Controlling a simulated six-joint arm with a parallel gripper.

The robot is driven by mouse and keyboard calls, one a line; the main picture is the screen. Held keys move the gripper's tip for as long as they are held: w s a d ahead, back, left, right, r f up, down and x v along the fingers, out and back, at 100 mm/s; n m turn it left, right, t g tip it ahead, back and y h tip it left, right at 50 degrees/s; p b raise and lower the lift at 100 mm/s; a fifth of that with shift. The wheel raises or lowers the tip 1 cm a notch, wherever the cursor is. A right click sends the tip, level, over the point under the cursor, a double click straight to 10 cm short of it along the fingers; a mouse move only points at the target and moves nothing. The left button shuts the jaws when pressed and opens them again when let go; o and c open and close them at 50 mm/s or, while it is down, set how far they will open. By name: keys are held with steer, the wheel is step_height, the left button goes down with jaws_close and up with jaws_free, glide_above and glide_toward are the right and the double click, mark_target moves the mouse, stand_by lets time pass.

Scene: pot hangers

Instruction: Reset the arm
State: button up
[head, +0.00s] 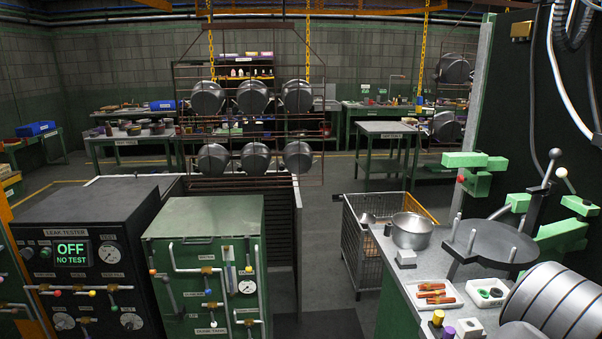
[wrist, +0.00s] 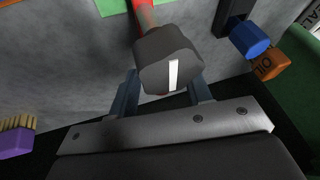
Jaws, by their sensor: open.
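My gripper (wrist: 164,76) shows in the wrist view with its two fingers apart. A dark grey block (wrist: 155,65) with a white stripe lies in line with the gap between the fingers. A red handle-like part (wrist: 146,15) runs from the block toward the top edge. I cannot tell whether the fingers touch the block. In the head view I cannot make out the gripper's fingers.
In the wrist view a purple brush (wrist: 14,140) is at left; a blue-capped item (wrist: 250,40) and orange OIL box (wrist: 268,65) are at right. In the head view a metal pot (head: 411,232), a dark round plate (head: 490,241) and a white tray (head: 416,304) occupy the right bench.

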steer(key=v, duration=1.7)
steer(key=x, duration=1.7)
steer(key=shift+f, duration=0.25)
steer(key=shift+w+r+n, duration=0.25)
steer(key=shift+n, duration=0.35)
steer(key=shift+w+n+t+y, duration=0.3)
steer(key=shift+n+t, duration=0.1)
steer(key=shift+n, duration=0.2)
steer(key=v, duration=1.7)
steer(key=shift+n+g, duration=0.7)
steer(key=shift+n, duration=0.1)
steer(key=f, duration=0.1)
steer(key=w+a+f, duration=0.1)
steer(key=w+f, duration=0.1)
steer(key=shift+w+a+f, duration=0.1)
steer(key=shift+a+f, duration=0.05)
steer(key=shift+a, duration=0.2)
